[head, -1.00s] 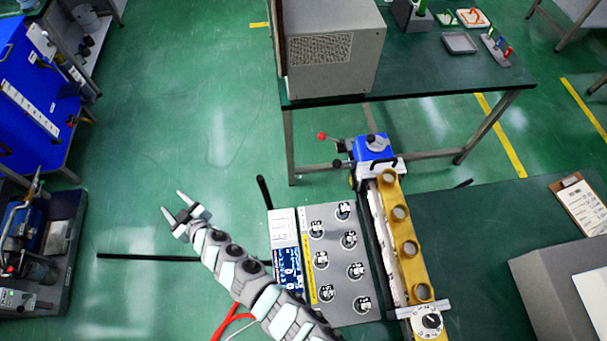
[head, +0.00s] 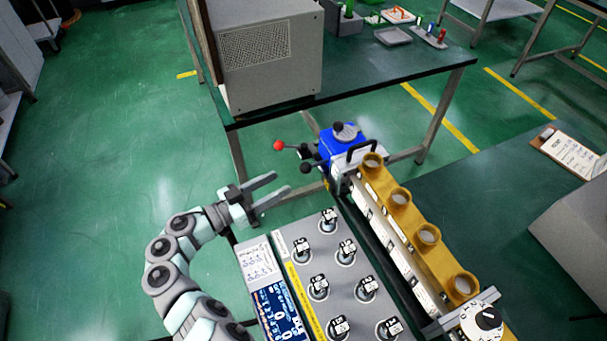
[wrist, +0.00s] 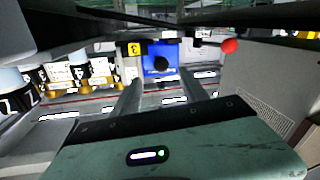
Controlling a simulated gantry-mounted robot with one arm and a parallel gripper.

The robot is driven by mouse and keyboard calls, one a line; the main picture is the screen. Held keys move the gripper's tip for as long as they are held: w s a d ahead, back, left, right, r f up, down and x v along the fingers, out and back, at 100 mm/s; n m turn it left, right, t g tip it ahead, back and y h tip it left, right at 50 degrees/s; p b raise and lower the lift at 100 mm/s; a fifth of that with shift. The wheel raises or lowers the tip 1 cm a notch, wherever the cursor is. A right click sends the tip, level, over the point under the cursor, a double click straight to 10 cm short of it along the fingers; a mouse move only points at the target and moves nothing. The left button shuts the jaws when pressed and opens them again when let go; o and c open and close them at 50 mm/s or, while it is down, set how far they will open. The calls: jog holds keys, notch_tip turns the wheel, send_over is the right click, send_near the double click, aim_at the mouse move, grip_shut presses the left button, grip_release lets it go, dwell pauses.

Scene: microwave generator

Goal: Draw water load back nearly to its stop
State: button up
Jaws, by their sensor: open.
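The water load appears to be the blue block (head: 341,146) with a dark round knob on top, at the far end of the brown-yellow waveguide (head: 416,226). A black handle (head: 362,151) stands beside it. A red-ball lever (head: 279,146) and dark knobs stick out to its left. My gripper (head: 282,182) is open and empty, left of and nearer than the blue block, with its fingers pointing right toward it. In the wrist view the blue block (wrist: 160,52) shows ahead, beyond and between my two fingers (wrist: 162,78), apart from them. The red ball (wrist: 229,46) is to its right.
A panel with several numbered black knobs (head: 319,286) and a blue display (head: 279,311) lies below my gripper. A dial (head: 488,317) is at the waveguide's near end. A table (head: 255,127) with a large grey box (head: 268,60) stands behind.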

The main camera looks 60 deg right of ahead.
aim_at(306, 168)
jog(key=b+x, duration=0.1)
jog(key=x, duration=0.9)
jog(key=shift+d, duration=0.15)
jog(key=shift+c, duration=0.4)
grip_shut()
dwell(0.6)
